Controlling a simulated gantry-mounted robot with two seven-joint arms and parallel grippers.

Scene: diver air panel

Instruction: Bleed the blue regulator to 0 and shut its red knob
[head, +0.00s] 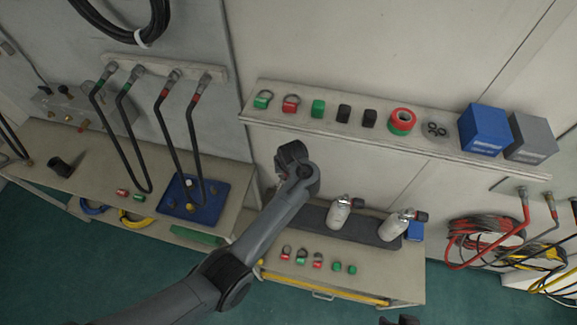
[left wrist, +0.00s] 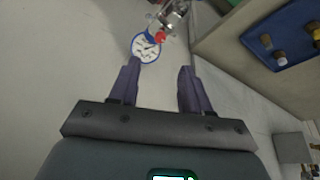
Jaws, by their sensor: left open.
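In the left wrist view, a round white gauge with a blue rim (left wrist: 146,47) lies just beyond my left fingertips, nearer the left finger. A small red knob (left wrist: 160,37) and silver metal fittings (left wrist: 175,15) adjoin it at the top. The gauge's needle reading is too small to tell. My left gripper (left wrist: 158,66) is open, with nothing between its fingers; I see no contact with the gauge or knob. In the head view my left arm reaches to the middle, its jaws are not clear, and I cannot make out the blue-rimmed gauge.
A blue tray (head: 218,207) with brass fittings sits on the left bench (head: 235,170); hoses hang above it. A wall shelf (head: 300,122) holds tags, caps, tape rolls, a blue box (head: 485,128) and a grey box (head: 530,137). Two pale bottles (head: 339,213) lie on a dark mat.

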